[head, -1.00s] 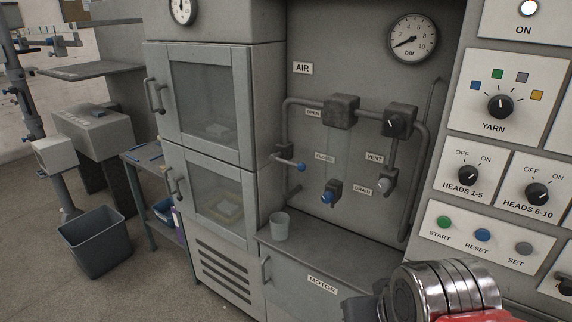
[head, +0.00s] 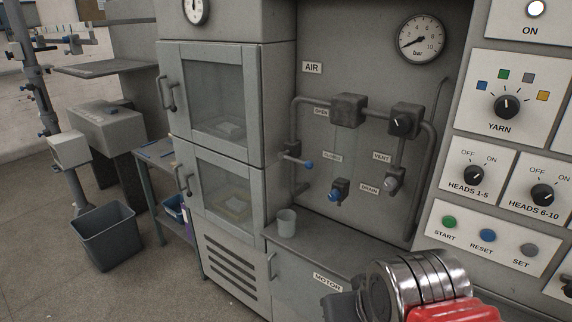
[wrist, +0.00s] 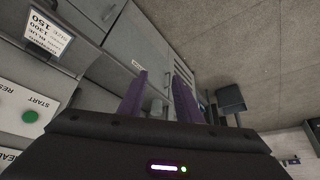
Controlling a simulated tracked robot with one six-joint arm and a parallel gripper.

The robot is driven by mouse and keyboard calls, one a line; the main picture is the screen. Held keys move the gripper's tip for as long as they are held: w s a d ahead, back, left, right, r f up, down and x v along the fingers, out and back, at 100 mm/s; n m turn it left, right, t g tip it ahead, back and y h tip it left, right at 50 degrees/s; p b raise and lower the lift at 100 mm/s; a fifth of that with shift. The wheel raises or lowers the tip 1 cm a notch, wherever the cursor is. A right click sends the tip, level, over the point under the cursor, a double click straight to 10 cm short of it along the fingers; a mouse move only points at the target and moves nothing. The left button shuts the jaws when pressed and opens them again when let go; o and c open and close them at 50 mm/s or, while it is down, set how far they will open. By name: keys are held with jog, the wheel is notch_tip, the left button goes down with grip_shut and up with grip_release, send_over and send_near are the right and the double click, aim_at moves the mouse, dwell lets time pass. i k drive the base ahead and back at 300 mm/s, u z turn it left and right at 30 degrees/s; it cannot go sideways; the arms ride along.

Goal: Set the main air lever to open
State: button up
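The air panel, marked AIR, is in the middle of the head view. A lever with a blue knob (head: 308,164) sticks out to the right from the left-hand pipe. It lies nearly level, beside the CLOSED label (head: 332,156) and below the OPEN label (head: 321,112). Another blue-knobbed valve (head: 335,194) sits lower, near the DRAIN label. My gripper (wrist: 160,80) shows two purple fingers spread apart with nothing between them in the wrist view. In the head view my arm is at the bottom right, well away from the lever; the fingers are not seen there.
A grey cup (head: 286,222) stands on the ledge (head: 330,243) below the pipes. A glass-doored cabinet (head: 212,95) with handles stands to the left. The control panel with the yarn knob (head: 507,107) is to the right. A bin (head: 107,240) sits on open floor at left.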

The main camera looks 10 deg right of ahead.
aim_at(309, 164)
jog(key=u, duration=0.9)
jog(key=i, duration=0.5)
jog(key=u, duration=0.9)
